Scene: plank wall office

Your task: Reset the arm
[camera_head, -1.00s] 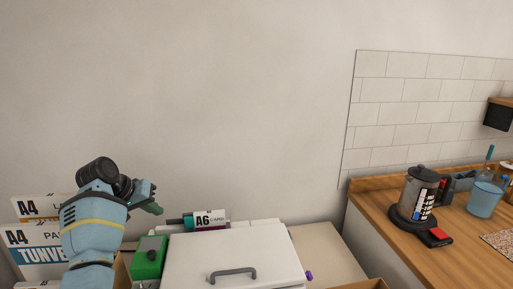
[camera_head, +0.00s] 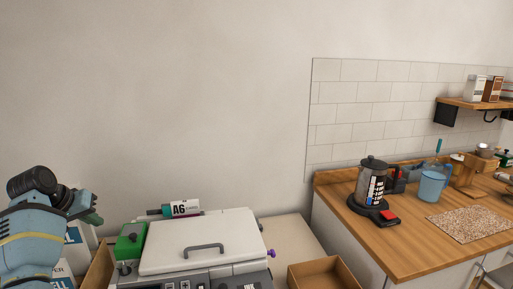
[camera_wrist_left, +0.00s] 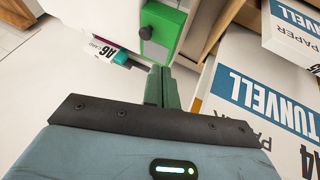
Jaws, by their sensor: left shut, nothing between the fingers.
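My left arm comes in at the lower left of the head view. Its gripper (camera_head: 92,207) is raised above the paper boxes, left of the white-lidded machine, with nothing held. In the left wrist view the two green fingers (camera_wrist_left: 161,88) are together and empty. They point toward a green box (camera_wrist_left: 160,32) and an A6 card pack (camera_wrist_left: 108,52), apart from both as far as I can tell. My right gripper is not in view.
The white-lidded machine (camera_head: 180,258) stands at bottom centre, with the green box (camera_head: 130,243) at its left. An open cardboard box (camera_head: 318,272) is to its right. A wooden counter (camera_head: 400,237) holds a coffee maker (camera_head: 372,185) and a blue cup (camera_head: 432,186). A4 paper boxes (camera_wrist_left: 265,95) lie near the gripper.

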